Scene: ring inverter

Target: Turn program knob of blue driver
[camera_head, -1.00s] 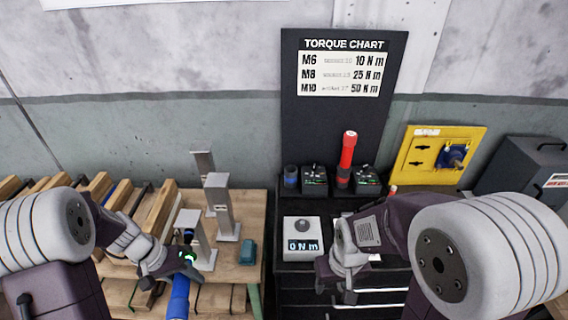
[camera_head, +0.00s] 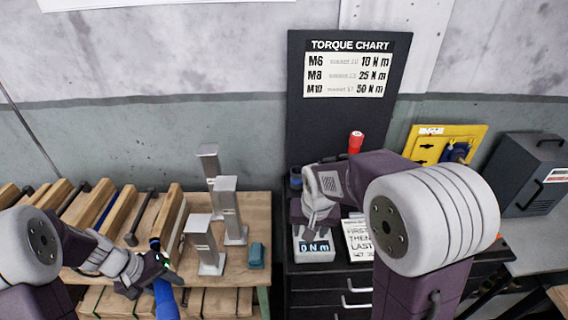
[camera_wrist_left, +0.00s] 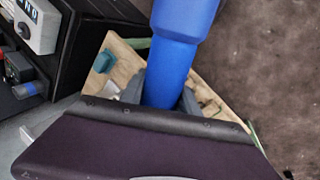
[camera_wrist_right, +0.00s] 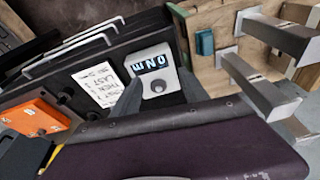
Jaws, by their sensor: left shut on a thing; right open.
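The blue driver (camera_head: 166,300) is held in my left gripper (camera_head: 158,272) at the front of the wooden bench. A dark end with a small green light shows above the jaws. Its blue handle also fills the top of the left wrist view (camera_wrist_left: 180,45). I cannot make out a program knob on it. My right gripper (camera_head: 314,222) is open and empty, just over the grey torque tester (camera_head: 315,252), which reads 0 N m. In the right wrist view the tester's display (camera_wrist_right: 153,64) and round dark knob (camera_wrist_right: 157,87) show between the fingers.
Several grey metal posts (camera_head: 229,205) stand on the wooden bench (camera_head: 262,212) between my grippers, beside a small teal block (camera_head: 257,255). A printed card (camera_head: 359,240) lies right of the tester. A red driver (camera_head: 355,142) stands behind my right arm, near a yellow panel (camera_head: 430,148).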

